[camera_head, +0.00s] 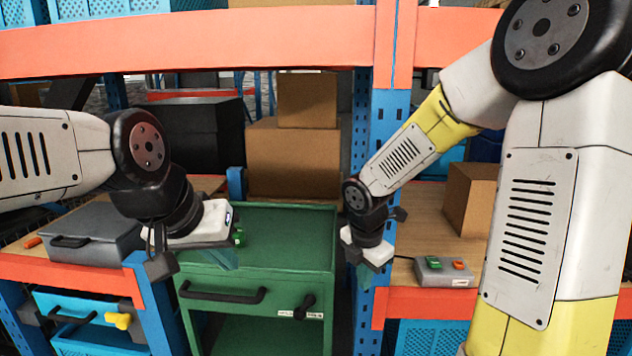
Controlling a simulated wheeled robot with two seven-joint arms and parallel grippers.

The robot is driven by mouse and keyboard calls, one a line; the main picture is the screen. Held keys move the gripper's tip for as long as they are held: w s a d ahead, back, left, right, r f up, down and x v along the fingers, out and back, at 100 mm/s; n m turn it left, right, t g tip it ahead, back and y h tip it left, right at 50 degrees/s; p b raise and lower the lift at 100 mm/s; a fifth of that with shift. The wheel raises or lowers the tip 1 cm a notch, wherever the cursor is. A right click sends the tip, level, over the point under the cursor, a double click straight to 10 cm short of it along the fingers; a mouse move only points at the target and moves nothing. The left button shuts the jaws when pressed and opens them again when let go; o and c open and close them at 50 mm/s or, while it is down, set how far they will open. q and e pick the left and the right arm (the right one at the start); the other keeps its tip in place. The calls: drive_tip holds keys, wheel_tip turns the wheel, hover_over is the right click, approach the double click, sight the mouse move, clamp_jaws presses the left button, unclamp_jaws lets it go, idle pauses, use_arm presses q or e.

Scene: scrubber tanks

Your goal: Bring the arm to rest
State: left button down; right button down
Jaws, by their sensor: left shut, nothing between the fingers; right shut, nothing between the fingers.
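My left arm comes in from the left edge, and its gripper (200,260) hangs over the front left of the green cabinet. My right arm fills the right side, bends high up and reaches down and inward. Its gripper (366,277) points down just right of the green cabinet, in front of the blue rack post. Both grippers are shut and hold nothing. The fingertips are small and partly blended with what lies behind them.
The green cabinet (285,250) has a black drawer handle and a dark knob. A grey button box (444,271) with green and orange buttons sits on the right shelf. A grey case (95,240) lies on the left shelf. Cardboard boxes (292,160) stand behind. An orange beam (180,45) crosses above.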

drive_tip(key=s+d+r+m+t+y, duration=0.3)
drive_tip(key=s+r+m, duration=1.2)
drive_tip(key=m, duration=0.9)
drive_tip(key=shift+s+d+r+m+t, duration=0.2)
drive_tip(key=shift+r+m+t, duration=0.2)
drive_tip(key=shift+r, duration=0.25)
